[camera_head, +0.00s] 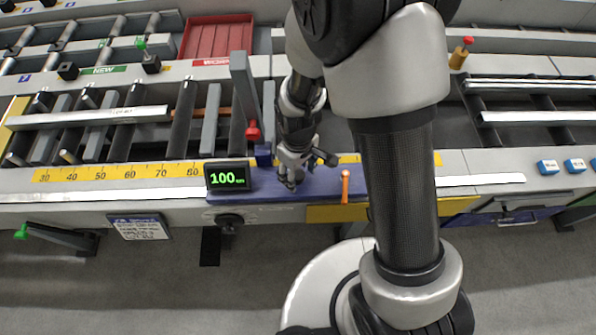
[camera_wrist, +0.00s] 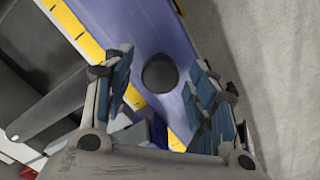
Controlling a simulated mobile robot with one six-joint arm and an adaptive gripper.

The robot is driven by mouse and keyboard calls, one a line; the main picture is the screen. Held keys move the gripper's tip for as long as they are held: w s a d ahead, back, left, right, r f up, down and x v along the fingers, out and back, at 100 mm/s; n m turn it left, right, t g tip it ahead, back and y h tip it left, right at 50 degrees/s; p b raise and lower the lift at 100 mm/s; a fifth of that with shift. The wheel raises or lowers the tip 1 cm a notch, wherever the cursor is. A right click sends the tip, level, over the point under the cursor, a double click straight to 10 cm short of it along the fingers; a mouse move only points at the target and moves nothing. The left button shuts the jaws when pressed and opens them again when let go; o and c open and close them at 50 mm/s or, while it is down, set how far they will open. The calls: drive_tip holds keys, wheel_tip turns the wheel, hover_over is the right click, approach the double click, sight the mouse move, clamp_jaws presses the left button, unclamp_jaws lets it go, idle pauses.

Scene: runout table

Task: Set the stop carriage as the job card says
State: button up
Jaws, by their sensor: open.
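The stop carriage (camera_head: 262,188) is a blue block on the front rail, with a black display (camera_head: 228,178) reading 100 in green; its small unit is hard to read. An orange lever (camera_head: 345,187) stands up at its right part. My gripper (camera_head: 303,172) is open just above the carriage, between display and lever. In the wrist view, a dark round knob (camera_wrist: 159,74) on the blue surface shows between my open fingers (camera_wrist: 161,68); I cannot tell if they touch it. The job card (camera_head: 140,228), white with a blue header, hangs below the rail; its writing is unreadable.
A yellow scale (camera_head: 120,173) runs along the rail, its numbers rising to the right.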

drive_tip(key=shift+c, duration=0.6)
clamp_jaws()
